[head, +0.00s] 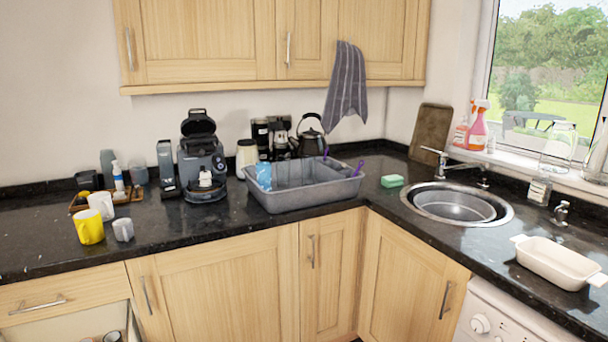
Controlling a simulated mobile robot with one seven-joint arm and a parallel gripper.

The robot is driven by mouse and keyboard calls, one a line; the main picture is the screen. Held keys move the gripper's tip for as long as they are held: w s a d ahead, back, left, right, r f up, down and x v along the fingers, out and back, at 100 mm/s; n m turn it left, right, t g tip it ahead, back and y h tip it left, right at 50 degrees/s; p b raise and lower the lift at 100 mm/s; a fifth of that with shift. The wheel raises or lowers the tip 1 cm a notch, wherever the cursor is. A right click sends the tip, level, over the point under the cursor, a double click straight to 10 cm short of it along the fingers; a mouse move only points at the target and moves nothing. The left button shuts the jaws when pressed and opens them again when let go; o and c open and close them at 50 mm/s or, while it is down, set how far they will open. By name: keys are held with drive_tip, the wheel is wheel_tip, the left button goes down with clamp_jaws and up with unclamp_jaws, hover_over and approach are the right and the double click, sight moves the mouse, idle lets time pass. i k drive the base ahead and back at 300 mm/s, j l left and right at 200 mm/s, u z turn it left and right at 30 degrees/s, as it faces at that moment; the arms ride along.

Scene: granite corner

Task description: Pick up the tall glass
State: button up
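A tall, dark grey, glass-like tumbler (108,167) stands upright at the back left of the counter, near the wall; it may be the tall glass, but it is too small to be sure. A clear glass vessel (558,146) stands on the windowsill at the right. My gripper is not in view.
A yellow mug (89,226), a white mug (102,205) and a small grey cup (123,230) stand in front on the left. A coffee machine (202,160) and a grey dish tub (300,200) occupy the middle. The sink (420,213) and a white baking dish (553,272) are right.

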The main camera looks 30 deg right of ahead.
sight(308, 162)
drive_tip(key=i+l, duration=0.5)
drive_tip(key=l, duration=0.2)
drive_tip(key=i+l+z, duration=0.1)
drive_tip(key=i+l, duration=0.4)
drive_tip(key=l, duration=0.15)
drive_tip(key=i+l, duration=0.65)
drive_tip(key=i, duration=0.85)
